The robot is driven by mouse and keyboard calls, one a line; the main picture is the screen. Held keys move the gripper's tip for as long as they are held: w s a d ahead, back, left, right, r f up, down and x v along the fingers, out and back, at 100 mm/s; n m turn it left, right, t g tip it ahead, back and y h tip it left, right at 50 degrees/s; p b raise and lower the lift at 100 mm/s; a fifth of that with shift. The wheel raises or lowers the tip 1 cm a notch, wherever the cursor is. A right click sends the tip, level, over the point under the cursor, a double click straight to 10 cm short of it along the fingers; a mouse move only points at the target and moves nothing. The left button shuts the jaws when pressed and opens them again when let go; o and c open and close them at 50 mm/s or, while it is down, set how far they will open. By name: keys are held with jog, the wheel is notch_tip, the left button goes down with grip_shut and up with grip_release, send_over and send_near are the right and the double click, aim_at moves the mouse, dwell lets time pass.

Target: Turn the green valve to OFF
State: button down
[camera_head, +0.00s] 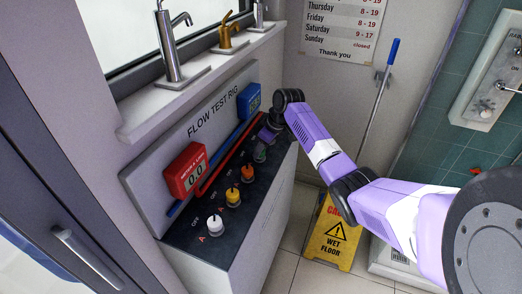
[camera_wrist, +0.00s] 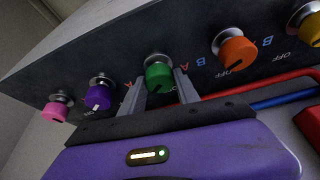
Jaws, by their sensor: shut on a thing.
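The green valve (camera_wrist: 158,76) is a round knob with a dark pointer mark on its panel in the wrist view. My gripper (camera_wrist: 159,86) is shut on it, with one finger on each side of the knob. In the head view, my gripper (camera_head: 266,139) reaches down to the panel just behind the green valve (camera_head: 260,154), which is small and partly hidden there.
An orange knob (camera_wrist: 235,52) and a yellow knob (camera_wrist: 309,27) stand on one side of the green valve, a purple knob (camera_wrist: 98,93) and a pink knob (camera_wrist: 56,111) on the other. A white knob (camera_head: 215,223) is nearest. Red pipe (camera_head: 222,166) and gauge (camera_head: 187,171) stand behind.

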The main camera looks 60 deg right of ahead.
jog(key=n+y+b, duration=0.1)
jog(key=n+b, duration=0.1)
jog(key=n, duration=0.1)
jog(key=n+y+b, duration=0.1)
jog(key=n+b, duration=0.2)
jog(key=shift+d+f+g, duration=0.2)
jog(key=shift+g, duration=0.1)
jog(key=n+y+b, duration=0.1)
jog(key=n+b, duration=0.1)
jog(key=b, duration=0.1)
jog(key=shift+w+g, duration=0.1)
jog(key=shift+g, duration=0.2)
jog(key=shift+r+n+y+b, duration=0.15)
jog(key=shift+n+y+b, duration=0.15)
jog(key=shift+n+b, duration=0.65)
jog(key=shift+n+g, duration=0.3)
jog(key=shift+n, duration=0.05)
jog(key=c, duration=0.9)
grip_release()
jog(key=b+v, duration=0.1)
jog(key=v, duration=0.7)
